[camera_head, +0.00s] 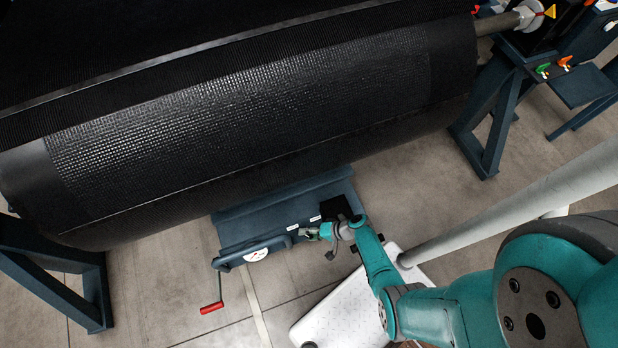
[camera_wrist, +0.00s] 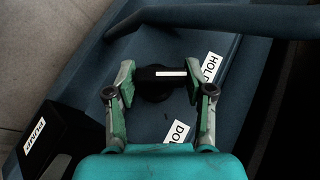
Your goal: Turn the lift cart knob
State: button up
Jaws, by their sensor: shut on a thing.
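The lift cart (camera_head: 236,231) is a dark blue body under the big black roll in the head view. Its knob (camera_wrist: 160,80), black with a white stripe, sits on the blue top in the wrist view. The stripe lies roughly level across the picture. My gripper (camera_wrist: 160,76) has one finger on each side of the knob and is shut on it. A "HOLD" label (camera_wrist: 211,67) lies right of the knob, and a partly hidden label starting "DO" (camera_wrist: 177,136) lies below it. In the head view my gripper (camera_head: 316,233) is at the cart's front edge and hides the knob.
A crank with a red handle (camera_head: 211,308) hangs at the cart's left. A blue bar (camera_wrist: 225,19) crosses above the knob. The textured black roll (camera_head: 240,125) overhangs the cart.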

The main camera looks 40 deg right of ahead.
jog(key=o, duration=1.1)
jog(key=shift+w, duration=0.1)
jog(key=shift+r, duration=0.1)
jog(key=v, duration=1.2)
